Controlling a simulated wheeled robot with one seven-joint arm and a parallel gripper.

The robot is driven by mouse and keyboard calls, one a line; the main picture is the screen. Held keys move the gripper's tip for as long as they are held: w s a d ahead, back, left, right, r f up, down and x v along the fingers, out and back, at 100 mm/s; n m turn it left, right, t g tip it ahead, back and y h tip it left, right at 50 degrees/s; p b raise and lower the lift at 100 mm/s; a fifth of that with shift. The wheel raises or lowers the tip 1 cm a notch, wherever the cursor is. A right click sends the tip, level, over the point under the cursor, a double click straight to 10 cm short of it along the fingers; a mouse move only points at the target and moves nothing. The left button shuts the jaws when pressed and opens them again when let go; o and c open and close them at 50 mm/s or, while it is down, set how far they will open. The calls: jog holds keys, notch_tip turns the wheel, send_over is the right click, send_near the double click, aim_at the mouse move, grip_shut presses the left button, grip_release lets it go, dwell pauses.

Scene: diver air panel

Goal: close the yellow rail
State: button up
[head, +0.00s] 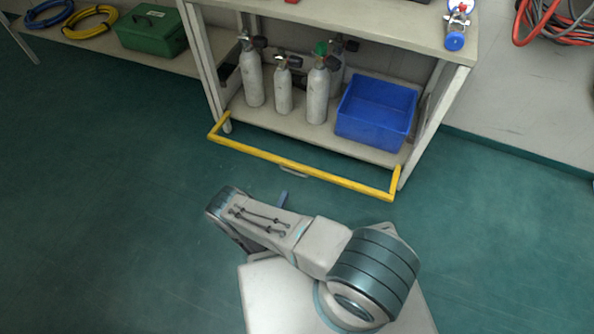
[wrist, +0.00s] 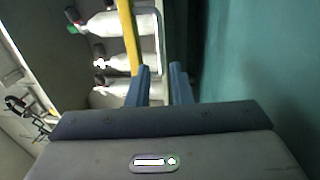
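The yellow rail (head: 335,179) is a U-shaped bar in the head view. It stands out in front of the open lower shelf, with its two short side arms running back to the cabinet's front legs. A small grey handle (head: 293,168) is on the middle of its long bar. In the wrist view the rail (wrist: 128,38) runs down from the top edge, with the grey handle (wrist: 160,40) on its right. My gripper (head: 284,195) is just in front of the handle, low over the floor. Its blue fingers (wrist: 160,70) are apart, with the handle's near end close to their tips; contact cannot be told.
Several grey cylinders (head: 317,95) and a blue bin (head: 376,112) stand on the lower shelf (head: 270,118) behind the rail. A green case (head: 151,30) and coiled hoses (head: 90,22) lie on a bench at left. The green floor (head: 100,190) is clear.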

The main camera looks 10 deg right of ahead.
jog(key=b+x, duration=0.3)
jog(key=x, duration=1)
jog(key=shift+b, duration=0.3)
grip_shut()
